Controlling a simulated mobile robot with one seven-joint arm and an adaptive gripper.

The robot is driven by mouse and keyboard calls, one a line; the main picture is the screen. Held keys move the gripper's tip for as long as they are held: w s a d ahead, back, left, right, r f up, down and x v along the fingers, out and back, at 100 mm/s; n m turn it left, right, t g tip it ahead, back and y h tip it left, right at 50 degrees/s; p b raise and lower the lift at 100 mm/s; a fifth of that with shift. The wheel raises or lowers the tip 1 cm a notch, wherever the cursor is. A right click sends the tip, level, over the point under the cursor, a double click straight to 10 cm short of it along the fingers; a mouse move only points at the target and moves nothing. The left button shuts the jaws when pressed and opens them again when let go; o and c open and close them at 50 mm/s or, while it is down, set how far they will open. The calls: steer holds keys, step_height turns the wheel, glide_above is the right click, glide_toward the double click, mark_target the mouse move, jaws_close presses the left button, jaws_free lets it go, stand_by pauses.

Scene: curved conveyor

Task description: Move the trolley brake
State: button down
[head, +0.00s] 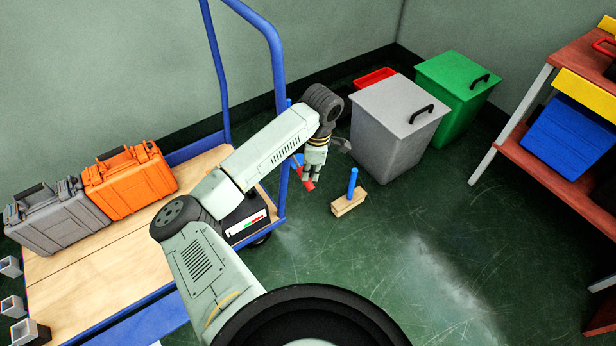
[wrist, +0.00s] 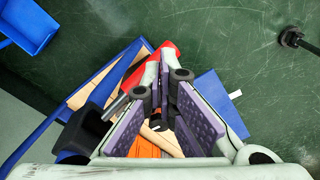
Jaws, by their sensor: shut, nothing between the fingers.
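The trolley (head: 110,235) has a wooden deck, a blue frame and a tall blue push handle, and stands at the left in the head view. A red lever-like part, which looks like the brake (head: 308,185), shows at the trolley's right end, just below my gripper (head: 309,172). In the wrist view the red brake (wrist: 170,51) lies just behind my gripper's fingertips (wrist: 165,68), beside a grey rod. The fingers are shut with nothing between them. They partly hide the brake, and I cannot tell whether they touch it.
A grey case (head: 55,222) and an orange case (head: 130,182) stand on the trolley. A wooden block with a blue handle (head: 352,183) stands on the floor nearby. Behind are a grey bin (head: 385,135) and a green bin (head: 455,95). Open floor lies at front right.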

steer(key=d, duration=0.1)
steer(key=d+r, duration=0.1)
steer(key=d, duration=0.1)
steer(key=shift+r, duration=0.15)
step_height(320, 180, up, 12)
steer(key=d, duration=0.1)
steer(key=shift+d, duration=0.15)
stand_by(0.4)
stand_by(0.5)
